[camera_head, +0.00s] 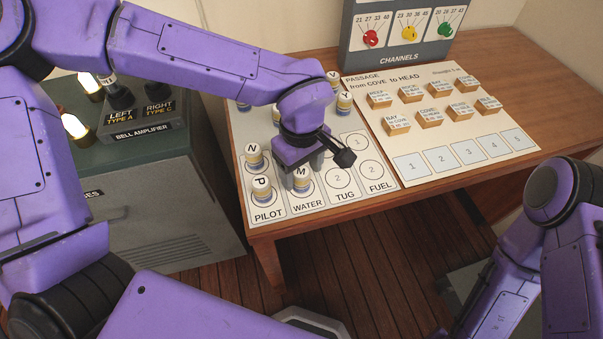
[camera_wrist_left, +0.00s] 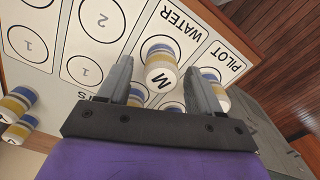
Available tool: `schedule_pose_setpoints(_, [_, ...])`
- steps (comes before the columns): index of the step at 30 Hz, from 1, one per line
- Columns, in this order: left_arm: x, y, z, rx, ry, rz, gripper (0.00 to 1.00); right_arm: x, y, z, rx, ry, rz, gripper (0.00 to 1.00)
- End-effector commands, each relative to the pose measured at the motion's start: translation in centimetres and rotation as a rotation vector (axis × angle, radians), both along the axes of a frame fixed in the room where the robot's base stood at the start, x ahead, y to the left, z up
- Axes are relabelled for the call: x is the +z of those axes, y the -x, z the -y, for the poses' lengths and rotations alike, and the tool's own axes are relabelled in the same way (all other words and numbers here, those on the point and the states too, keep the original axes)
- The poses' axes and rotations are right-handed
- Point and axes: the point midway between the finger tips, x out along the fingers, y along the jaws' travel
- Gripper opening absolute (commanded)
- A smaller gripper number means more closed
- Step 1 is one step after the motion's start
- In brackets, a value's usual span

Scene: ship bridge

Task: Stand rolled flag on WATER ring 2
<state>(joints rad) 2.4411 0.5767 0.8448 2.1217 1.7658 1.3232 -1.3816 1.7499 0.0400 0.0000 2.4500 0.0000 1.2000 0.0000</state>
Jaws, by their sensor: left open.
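A rolled flag marked M (camera_head: 302,180), cream with blue and yellow bands, stands upright at the front ring of the WATER column, where ring 2 lies. In the left wrist view the M flag (camera_wrist_left: 161,66) sits between the fingertips of my left gripper (camera_wrist_left: 157,72), with a gap on each side. In the head view my left gripper (camera_head: 302,172) is open, pointing down over the flag board (camera_head: 337,208). The WATER ring under the flag is mostly hidden. My right gripper is out of view; only part of the right arm shows.
Flags P (camera_head: 262,188) and N (camera_head: 254,155) stand close by on PILOT. More flags, including Y (camera_head: 344,102), stand at the back. TUG and FUEL rings are empty. A passage board (camera_head: 435,125) with wooden blocks lies right, a channels box (camera_head: 402,30) behind.

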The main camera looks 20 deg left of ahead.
Motion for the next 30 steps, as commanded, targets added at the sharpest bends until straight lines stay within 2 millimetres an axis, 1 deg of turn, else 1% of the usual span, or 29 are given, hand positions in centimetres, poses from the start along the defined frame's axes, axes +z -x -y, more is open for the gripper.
schedule_pose_setpoints(1, [1.6, -0.1, 0.0, 0.001, 0.003, 0.005, 0.65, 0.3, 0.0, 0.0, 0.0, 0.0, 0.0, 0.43])
schedule_pose_setpoints(6, [6.1, -0.1, 0.1, 0.001, 0.003, 0.005, 0.65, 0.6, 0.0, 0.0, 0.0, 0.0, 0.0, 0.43])
schedule_pose_setpoints(9, [8.0, 0.0, 0.1, 0.0, 0.002, 0.003, 0.65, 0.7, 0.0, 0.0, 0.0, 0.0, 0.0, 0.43])
schedule_pose_setpoints(12, [9.3, 0.0, 0.0, 0.0, 0.001, 0.001, 0.65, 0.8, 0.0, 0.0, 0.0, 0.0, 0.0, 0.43])
schedule_pose_setpoints(16, [9.9, 0.0, 0.0, 0.0, 0.001, 0.0, 0.65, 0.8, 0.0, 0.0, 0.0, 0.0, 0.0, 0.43])
schedule_pose_setpoints(30, [9.9, 0.0, 0.0, -0.001, 0.001, -0.001, 0.65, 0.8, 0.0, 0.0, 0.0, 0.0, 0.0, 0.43])
